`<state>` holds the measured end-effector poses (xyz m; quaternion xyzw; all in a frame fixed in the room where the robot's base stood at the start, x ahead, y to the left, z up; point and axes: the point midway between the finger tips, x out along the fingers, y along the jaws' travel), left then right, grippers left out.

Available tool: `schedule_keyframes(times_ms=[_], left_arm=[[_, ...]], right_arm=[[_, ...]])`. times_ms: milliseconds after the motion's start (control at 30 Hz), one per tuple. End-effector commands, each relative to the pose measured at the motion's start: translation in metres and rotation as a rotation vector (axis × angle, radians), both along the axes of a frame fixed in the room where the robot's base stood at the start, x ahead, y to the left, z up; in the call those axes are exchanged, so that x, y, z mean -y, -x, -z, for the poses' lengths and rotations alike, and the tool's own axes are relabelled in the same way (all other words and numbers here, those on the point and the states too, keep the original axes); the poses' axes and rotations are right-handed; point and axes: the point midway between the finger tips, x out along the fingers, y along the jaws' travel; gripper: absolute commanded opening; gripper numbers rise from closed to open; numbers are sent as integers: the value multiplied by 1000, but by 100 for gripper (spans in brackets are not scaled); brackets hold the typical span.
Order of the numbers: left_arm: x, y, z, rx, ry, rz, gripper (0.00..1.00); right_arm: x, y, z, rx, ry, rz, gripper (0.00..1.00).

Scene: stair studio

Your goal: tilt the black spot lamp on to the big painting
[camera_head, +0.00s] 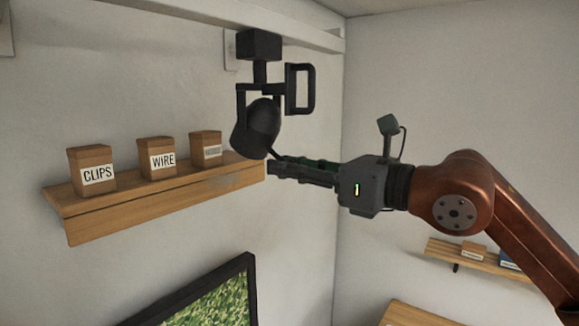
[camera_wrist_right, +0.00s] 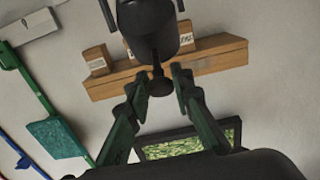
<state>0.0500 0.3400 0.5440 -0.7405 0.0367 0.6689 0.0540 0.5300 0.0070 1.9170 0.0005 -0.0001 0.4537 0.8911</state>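The black spot lamp (camera_head: 262,125) hangs in a yoke from a black block under the rail, with a loop handle at its right. Its head points down. In the wrist view the lamp (camera_wrist_right: 150,28) is at the top, and a short stem with a round knob (camera_wrist_right: 159,86) sticks out towards me. My right gripper (camera_head: 275,168) is just below the lamp head. In the wrist view its fingers (camera_wrist_right: 160,82) stand apart on either side of the knob, with a gap at each side. The black-framed green painting (camera_head: 218,308) is partly visible at the bottom and in the wrist view (camera_wrist_right: 190,146). My left gripper is not visible.
A wooden wall shelf (camera_head: 150,203) behind the lamp bears boxes marked CLIPS (camera_head: 91,172) and WIRE (camera_head: 157,159), plus a third box (camera_head: 206,149). A pale rail (camera_head: 200,18) runs overhead. Another shelf (camera_head: 470,257) is on the right wall, below my arm.

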Motion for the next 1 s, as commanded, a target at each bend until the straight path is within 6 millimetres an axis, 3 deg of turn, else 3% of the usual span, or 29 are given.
schedule_keyframes(times_ms=[267,1000], left_arm=[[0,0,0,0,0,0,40],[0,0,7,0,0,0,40]], right_arm=[[0,0,0,0,0,0,0],[5,4,-7,3,-3,0,0]])
